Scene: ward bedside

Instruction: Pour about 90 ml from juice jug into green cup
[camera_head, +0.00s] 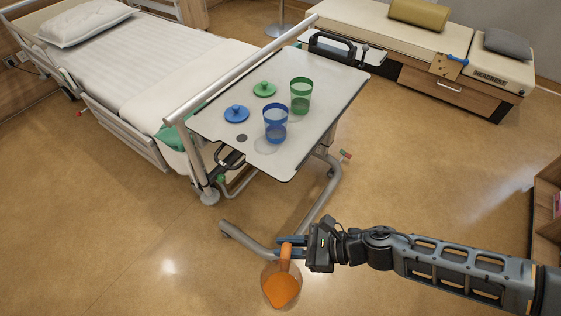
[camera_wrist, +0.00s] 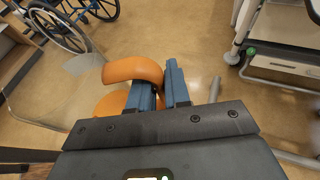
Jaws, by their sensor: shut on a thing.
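The juice jug (camera_head: 280,288) is clear with orange juice inside and an orange handle. My gripper (camera_head: 291,247) is shut on its handle and holds it in the air over the floor, in front of the overbed table. In the wrist view the orange handle (camera_wrist: 133,70) sits at the blue fingers (camera_wrist: 160,85), and the clear jug wall is at the left. The green cup (camera_head: 301,96) stands upright on the table, away from my gripper. It is see-through; how much it holds is hard to tell.
On the overbed table (camera_head: 331,96) a blue cup (camera_head: 275,123) stands nearer than the green cup. A blue lid (camera_head: 236,114) and a green lid (camera_head: 264,89) lie to the left. The bed rail (camera_head: 240,70) runs along the table's left side. Floor around the jug is clear.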

